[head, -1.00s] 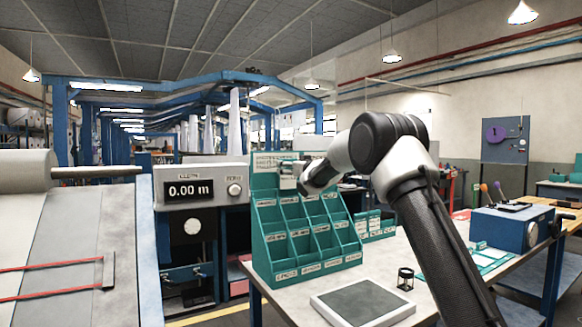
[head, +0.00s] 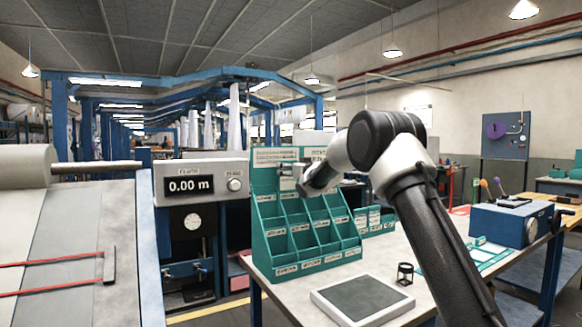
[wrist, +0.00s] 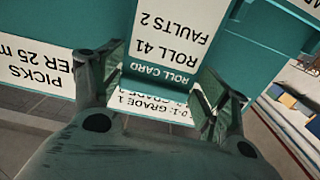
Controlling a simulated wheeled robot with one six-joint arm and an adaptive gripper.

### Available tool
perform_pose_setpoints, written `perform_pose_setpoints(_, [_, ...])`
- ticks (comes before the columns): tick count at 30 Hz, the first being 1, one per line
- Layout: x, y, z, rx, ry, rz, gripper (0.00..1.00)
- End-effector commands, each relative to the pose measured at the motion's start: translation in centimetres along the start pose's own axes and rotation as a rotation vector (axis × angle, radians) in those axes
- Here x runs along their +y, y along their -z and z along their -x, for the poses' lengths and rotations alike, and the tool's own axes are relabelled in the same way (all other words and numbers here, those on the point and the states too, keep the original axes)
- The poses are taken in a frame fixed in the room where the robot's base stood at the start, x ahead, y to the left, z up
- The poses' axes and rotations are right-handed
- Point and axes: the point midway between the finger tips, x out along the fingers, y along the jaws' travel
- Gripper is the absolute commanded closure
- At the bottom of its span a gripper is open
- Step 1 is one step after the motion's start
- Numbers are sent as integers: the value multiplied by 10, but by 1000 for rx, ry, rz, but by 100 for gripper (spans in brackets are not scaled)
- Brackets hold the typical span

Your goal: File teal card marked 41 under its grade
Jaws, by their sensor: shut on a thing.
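My gripper (wrist: 167,78) is shut on the roll card (wrist: 172,38), which sits between its two fingers in the wrist view. The card has a teal band lettered ROLL CARD and a white face reading ROLL 41 and FAULTS 2, upside down in this view. In the head view my gripper (head: 304,188) is in front of the upper back panel of the teal sorting rack (head: 259,240), above its rows of labelled compartments. The card is small and hard to make out there. Behind it in the wrist view, a white sign (wrist: 145,100) shows part of a grade list.
A grey pad with a white frame (head: 318,300) and a small black holder (head: 405,274) are on the table in front. A smaller teal rack (head: 376,222) stands right of the sorting rack. A blue box (head: 500,225) is farther right. A meter reads 0.00 m (head: 190,186).

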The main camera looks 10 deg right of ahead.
Motion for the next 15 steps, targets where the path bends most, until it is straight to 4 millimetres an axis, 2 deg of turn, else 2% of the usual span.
perform_pose_setpoints(13, [0,-22,0,0,0,0,54])
perform_pose_setpoints(14, [0,-23,0,0,0,1,23])
perform_pose_setpoints(15, [0,-22,0,0,0,1,16])
